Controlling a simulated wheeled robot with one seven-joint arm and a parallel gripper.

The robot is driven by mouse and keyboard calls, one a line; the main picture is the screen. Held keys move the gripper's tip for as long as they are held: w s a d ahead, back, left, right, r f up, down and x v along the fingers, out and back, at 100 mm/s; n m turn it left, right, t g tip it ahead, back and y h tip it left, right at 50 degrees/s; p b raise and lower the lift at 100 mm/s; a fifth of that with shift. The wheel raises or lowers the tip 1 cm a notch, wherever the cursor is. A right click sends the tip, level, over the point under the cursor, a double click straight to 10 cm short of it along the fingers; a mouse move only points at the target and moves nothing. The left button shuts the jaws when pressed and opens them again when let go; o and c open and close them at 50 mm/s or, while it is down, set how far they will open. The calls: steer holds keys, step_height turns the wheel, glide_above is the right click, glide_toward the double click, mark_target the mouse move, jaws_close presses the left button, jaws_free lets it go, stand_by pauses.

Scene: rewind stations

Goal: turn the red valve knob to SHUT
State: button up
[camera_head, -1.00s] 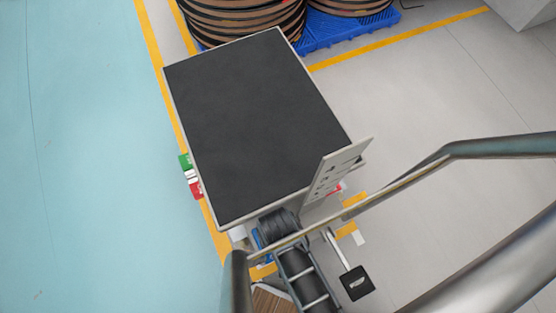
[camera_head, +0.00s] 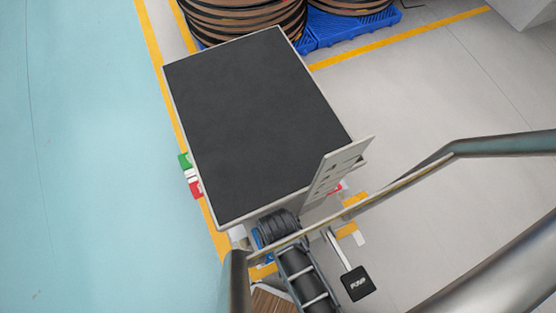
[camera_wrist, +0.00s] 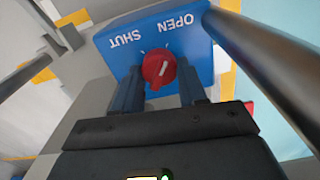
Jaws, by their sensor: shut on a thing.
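The red valve knob (camera_wrist: 159,69) sits on a blue panel (camera_wrist: 196,48) in the wrist view. The panel has the white words OPEN and SHUT, upside down here. The knob's white line tilts up and to the right, on the side of OPEN rather than SHUT. My gripper (camera_wrist: 160,84) has one dark finger on each side of the knob and is shut on it. The finger contact itself is partly hidden.
A cart with a dark top (camera_head: 255,125) and an upright light panel (camera_head: 338,166) stands in the head view. A black square plate (camera_head: 357,283) on a rod sticks out below it. Spools on a blue pallet (camera_head: 348,28) are behind. Floor at right is clear.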

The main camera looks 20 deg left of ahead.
steer(key=shift+c, duration=0.4)
steer(key=shift+n, duration=0.3)
steer(key=shift+r+n+p, duration=0.1)
steer(key=shift+n+p, duration=0.5)
steer(key=shift+p, duration=0.05)
steer(key=n+p, duration=0.2)
steer(key=n, duration=0.2)
steer(key=n+p, duration=0.1)
steer(key=n, duration=0.3)
steer(key=shift+s, duration=0.1)
steer(key=shift+n+p, duration=0.65)
steer(key=shift+n, duration=1.55)
steer(key=o, duration=1.1)
steer(key=shift+c, duration=0.2)
